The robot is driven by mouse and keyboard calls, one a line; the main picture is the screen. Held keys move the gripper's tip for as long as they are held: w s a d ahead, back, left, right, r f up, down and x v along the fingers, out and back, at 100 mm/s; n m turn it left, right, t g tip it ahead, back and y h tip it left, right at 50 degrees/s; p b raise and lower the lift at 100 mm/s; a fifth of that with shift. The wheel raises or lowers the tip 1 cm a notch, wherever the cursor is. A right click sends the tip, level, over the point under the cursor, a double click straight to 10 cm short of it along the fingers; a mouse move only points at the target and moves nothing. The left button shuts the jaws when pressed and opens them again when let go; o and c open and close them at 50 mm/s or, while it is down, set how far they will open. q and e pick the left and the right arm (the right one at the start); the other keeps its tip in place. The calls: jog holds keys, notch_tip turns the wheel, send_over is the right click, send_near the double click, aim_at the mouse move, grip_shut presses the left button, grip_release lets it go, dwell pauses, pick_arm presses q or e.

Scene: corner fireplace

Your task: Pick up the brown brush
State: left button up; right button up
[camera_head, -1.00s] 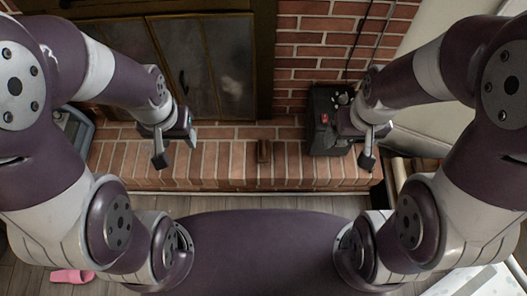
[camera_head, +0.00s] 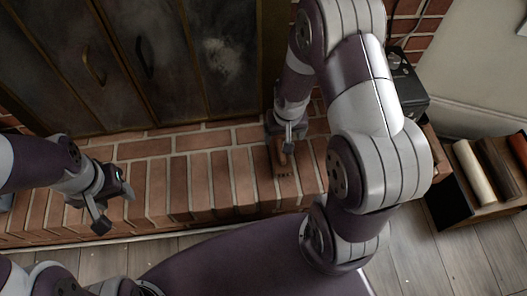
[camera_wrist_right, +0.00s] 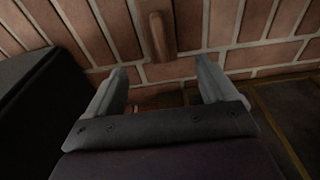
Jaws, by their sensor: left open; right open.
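The brown brush (camera_head: 284,172) lies on the brick hearth (camera_head: 215,180), partly hidden beneath my right gripper in the head view. In the right wrist view the brush's brown handle (camera_wrist_right: 158,38) shows just beyond the gap between the fingers. My right gripper (camera_head: 289,146) is open over the brush; the wrist view also shows its spread fingers (camera_wrist_right: 160,85) with nothing between them. I cannot tell whether a finger touches the brush. My left gripper (camera_head: 110,212) is open and empty above the hearth's front edge, well left of the brush.
Dark fireplace doors (camera_head: 130,65) stand behind the hearth. A black box (camera_head: 408,88) stands to the right, behind my right arm; a dark shape fills the wrist view's left side. A crate of logs (camera_head: 452,205) is at the far right. The hearth between my grippers is clear.

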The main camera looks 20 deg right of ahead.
aim_at(280, 153)
jog(key=f+b, duration=0.3)
jog(key=f, duration=0.1)
jog(key=f+b, duration=0.3)
jog(key=f, duration=0.1)
jog(key=w+f+b, duration=0.1)
jog(key=f+b, duration=0.2)
jog(key=f, duration=0.1)
jog(key=shift+w+d+f, duration=0.1)
jog(key=shift+f, duration=0.05)
jog(key=shift+r, duration=0.2)
jog(key=c, duration=1.2)
